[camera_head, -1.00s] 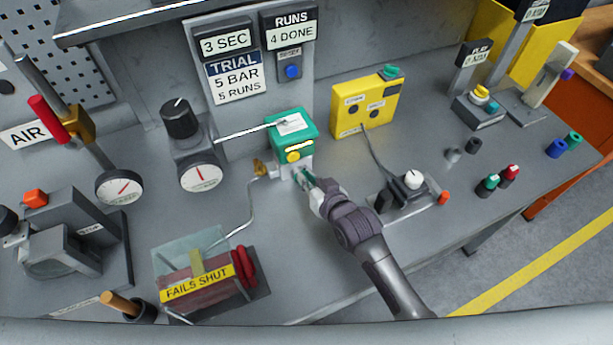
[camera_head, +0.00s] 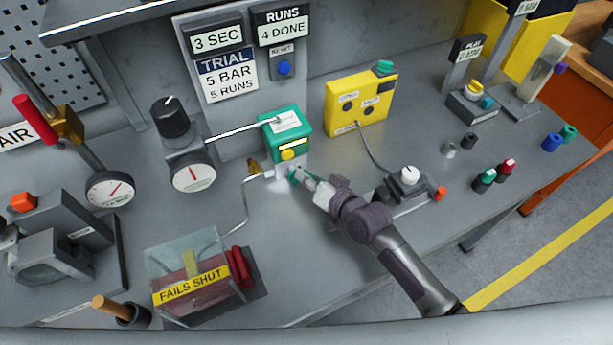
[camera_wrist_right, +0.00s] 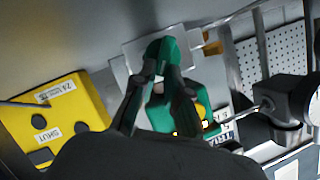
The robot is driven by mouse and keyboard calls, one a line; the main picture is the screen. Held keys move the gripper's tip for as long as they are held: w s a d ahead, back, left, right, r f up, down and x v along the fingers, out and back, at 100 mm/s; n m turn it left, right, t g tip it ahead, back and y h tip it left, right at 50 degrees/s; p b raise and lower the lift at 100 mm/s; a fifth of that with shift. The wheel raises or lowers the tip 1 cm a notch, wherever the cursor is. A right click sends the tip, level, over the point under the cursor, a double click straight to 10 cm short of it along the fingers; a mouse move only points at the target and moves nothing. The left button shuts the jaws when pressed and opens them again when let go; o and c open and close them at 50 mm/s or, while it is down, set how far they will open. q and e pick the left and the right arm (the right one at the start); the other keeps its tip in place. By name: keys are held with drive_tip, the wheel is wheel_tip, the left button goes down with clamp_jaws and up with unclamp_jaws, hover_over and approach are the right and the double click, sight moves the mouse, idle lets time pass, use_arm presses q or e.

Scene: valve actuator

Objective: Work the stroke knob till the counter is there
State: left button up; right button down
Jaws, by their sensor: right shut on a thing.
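The green actuator box (camera_head: 275,118) with a yellow round cap (camera_head: 289,154) stands on a grey block below the panel. The RUNS counter (camera_head: 283,30) reads 4 DONE. The trial card (camera_head: 231,80) reads 5 BAR, 5 RUNS. My right gripper (camera_head: 303,177) is at the low front of the actuator, shut on a small green knob (camera_head: 294,177), mostly hidden by the fingers. In the right wrist view, both dark fingers close on the green knob (camera_wrist_right: 166,48), with the actuator behind. My left gripper is not in view.
A dial gauge (camera_head: 193,175) and black regulator knob (camera_head: 170,118) stand left of the actuator. A yellow box (camera_head: 345,95) stands to its right. A clear-covered FAILS SHUT unit (camera_head: 190,287) sits in front. A white-knobbed switch (camera_head: 408,176) lies right of my arm.

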drive_tip(key=c, duration=1.2)
unclamp_jaws()
drive_tip(key=v, duration=1.2)
